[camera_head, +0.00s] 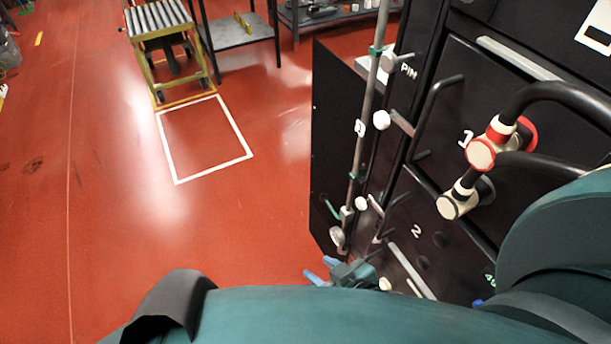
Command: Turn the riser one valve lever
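The riser pipe (355,165) runs down the left front edge of the black cabinet, with a small white tag marked 1 (360,128). Low on the pipe is a valve with a thin green lever (331,209), slanting up to the left. A round gauge (337,237) sits just below it. My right gripper (318,270) is below the gauge near the floor end of the pipe. Its two blue fingertips look apart, with nothing seen between them. It appears clear of the lever. My teal arm hides the lower pipe end. My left gripper is not in view.
The black cabinet has numbered drawers, handles (433,115) and thick black cables with a red-ringed connector (482,153) close on the right. A yellow roller cart (150,50) and a shelf table (240,35) stand at the back.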

